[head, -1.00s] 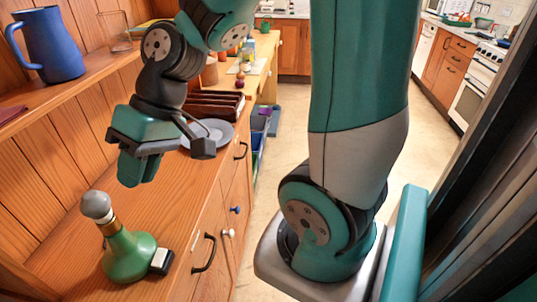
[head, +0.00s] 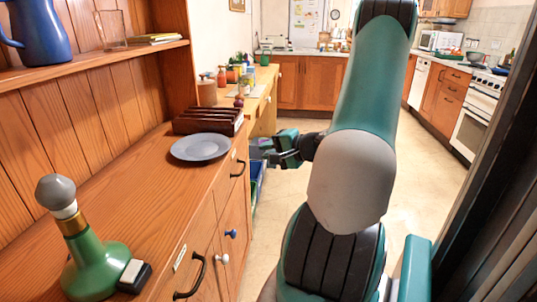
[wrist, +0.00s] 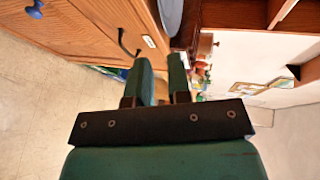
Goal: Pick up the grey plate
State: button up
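The grey plate (head: 201,147) lies flat on the wooden counter, near its front edge, in the head view. Part of it also shows at the top of the wrist view (wrist: 171,14). My gripper (head: 274,150) is right of the plate in the head view, out beyond the counter's front edge and apart from the plate. In the wrist view my gripper (wrist: 159,62) has its two green fingers apart with an empty gap between them.
A brown slotted rack (head: 208,121) stands right behind the plate. A green bottle with a grey top (head: 97,262) and a small dark-and-white block (head: 134,275) stand on the near counter. A shelf (head: 95,62) overhangs at left. Handles (head: 197,275) project from the counter front.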

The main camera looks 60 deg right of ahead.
aim_at(224, 161)
jog(key=p+x, duration=0.2)
jog(key=x, duration=1.5)
jog(key=shift+w+a, duration=0.1)
jog(key=shift+w, duration=0.1)
jog(key=shift+c, duration=0.2)
grip_shut()
